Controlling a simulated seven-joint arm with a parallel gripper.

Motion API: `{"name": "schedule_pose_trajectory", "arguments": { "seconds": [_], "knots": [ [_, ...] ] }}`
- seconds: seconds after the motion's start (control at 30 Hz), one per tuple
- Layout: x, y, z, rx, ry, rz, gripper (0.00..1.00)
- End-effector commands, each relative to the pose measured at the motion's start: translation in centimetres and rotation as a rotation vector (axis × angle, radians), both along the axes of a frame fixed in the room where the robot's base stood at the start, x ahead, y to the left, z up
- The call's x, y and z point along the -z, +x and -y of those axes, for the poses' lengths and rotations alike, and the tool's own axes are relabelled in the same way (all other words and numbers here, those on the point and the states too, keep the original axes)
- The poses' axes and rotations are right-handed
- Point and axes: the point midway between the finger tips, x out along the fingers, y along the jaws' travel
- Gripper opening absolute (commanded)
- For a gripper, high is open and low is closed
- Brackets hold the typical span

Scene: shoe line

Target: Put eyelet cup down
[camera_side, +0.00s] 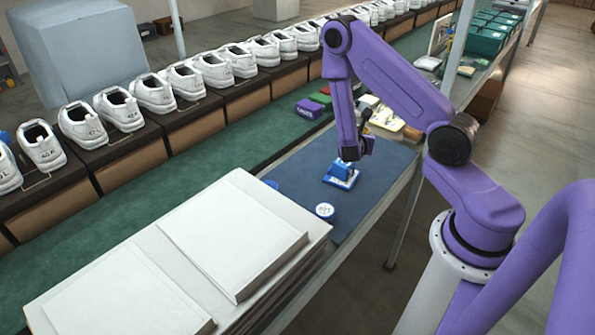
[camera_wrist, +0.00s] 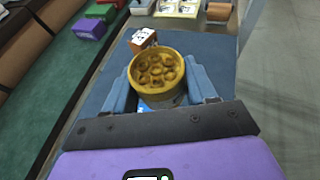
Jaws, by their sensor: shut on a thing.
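The eyelet cup (camera_wrist: 157,76) is a round, yellow-brown cup with several small ring shapes inside, seen from above in the wrist view. My gripper (camera_wrist: 158,88) has its two blue fingers on either side of the cup, shut on it. In the side view my gripper (camera_side: 346,165) is low over the blue mat (camera_side: 374,165). The cup cannot be made out there. A blue and white piece (camera_side: 341,177) shows right below my wrist. I cannot tell whether the cup's base touches anything.
A brown and white block (camera_wrist: 143,39) stands just beyond the cup. White stacked boards (camera_side: 232,235) are at the front. A purple box (camera_side: 309,109) lies beyond the mat, beside the shoe line.

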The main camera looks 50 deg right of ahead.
Motion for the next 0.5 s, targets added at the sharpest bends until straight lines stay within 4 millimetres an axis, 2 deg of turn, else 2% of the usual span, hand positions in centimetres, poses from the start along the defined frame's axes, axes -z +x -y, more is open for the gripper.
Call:
{"name": "schedule_pose_trajectory", "arguments": {
  "seconds": [0.03,0.2,0.33,0.5],
  "knots": [
    [0.0,0.9,-2.4,-0.07,-0.001,-0.002,0.21],
    [-0.1,2.6,-8.7,-0.256,0.0,-0.002,0.21],
    [-0.2,3.1,-12.0,-0.352,0.002,-0.003,0.21],
    [-0.1,3.6,-13.8,-0.406,0.005,0.002,0.21]
  ]
}}
